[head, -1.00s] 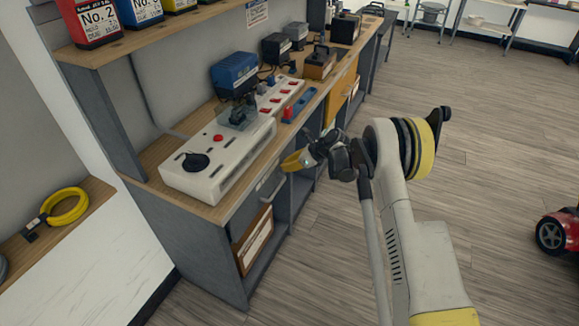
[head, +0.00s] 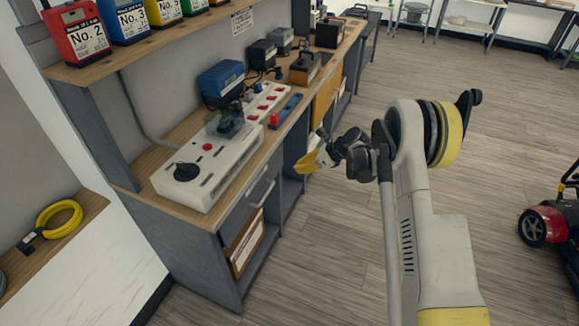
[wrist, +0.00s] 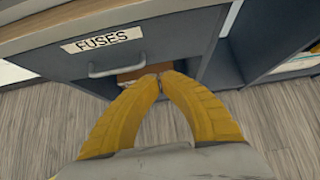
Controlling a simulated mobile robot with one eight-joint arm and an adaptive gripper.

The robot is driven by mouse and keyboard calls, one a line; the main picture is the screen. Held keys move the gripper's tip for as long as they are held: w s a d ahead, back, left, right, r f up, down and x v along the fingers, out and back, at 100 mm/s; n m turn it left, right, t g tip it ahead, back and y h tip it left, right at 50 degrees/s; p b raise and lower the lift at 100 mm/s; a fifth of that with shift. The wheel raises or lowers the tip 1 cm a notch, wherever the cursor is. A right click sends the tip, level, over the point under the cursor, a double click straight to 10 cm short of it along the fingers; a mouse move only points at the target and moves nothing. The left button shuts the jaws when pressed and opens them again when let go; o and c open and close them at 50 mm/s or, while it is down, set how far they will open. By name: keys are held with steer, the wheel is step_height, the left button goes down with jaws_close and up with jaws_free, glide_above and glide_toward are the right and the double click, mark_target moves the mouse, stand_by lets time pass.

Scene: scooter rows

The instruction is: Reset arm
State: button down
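My gripper (head: 322,152) is in front of the workbench, over the floor side of its front edge. In the wrist view its two yellow fingers (wrist: 160,79) meet at the tips, and nothing shows between them. Behind the fingers is a drawer (wrist: 150,45) labelled FUSES with a bar handle (wrist: 115,67). The drawer looks shut, and the fingers appear apart from the handle. My arm reaches up from the lower right in the head view.
The workbench top (head: 160,155) holds a white box with a black knob (head: 205,165), a blue unit (head: 222,82) and a power strip (head: 268,100). Numbered battery packs (head: 82,35) line the shelf above. A red scooter (head: 545,225) stands at the right. Open floor lies between.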

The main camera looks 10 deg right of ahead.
steer(key=s+d+r+n+h, duration=0.1)
steer(key=s+r+n, duration=0.2)
steer(key=s+r, duration=0.35)
steer(key=s+r+n+h, duration=0.2)
steer(key=s+r+n, duration=0.15)
steer(key=r, duration=0.55)
steer(key=s+d+r+n+h, duration=0.1)
steer(key=s+r+n, duration=0.3)
steer(key=r, duration=0.4)
steer(key=s+d+r+n+t+h, duration=0.1)
steer(key=s+n, duration=0.5)
steer(key=s, duration=0.7)
steer(key=s+d+r+n+t+h, duration=0.1)
steer(key=s+d+r+n+h, duration=0.1)
steer(key=s+n, duration=0.5)
steer(key=s+d+h, duration=0.1)
steer(key=s, duration=0.5)
steer(key=shift+s+d, duration=0.2)
steer(key=shift+s, duration=0.15)
steer(key=shift+n, duration=0.25)
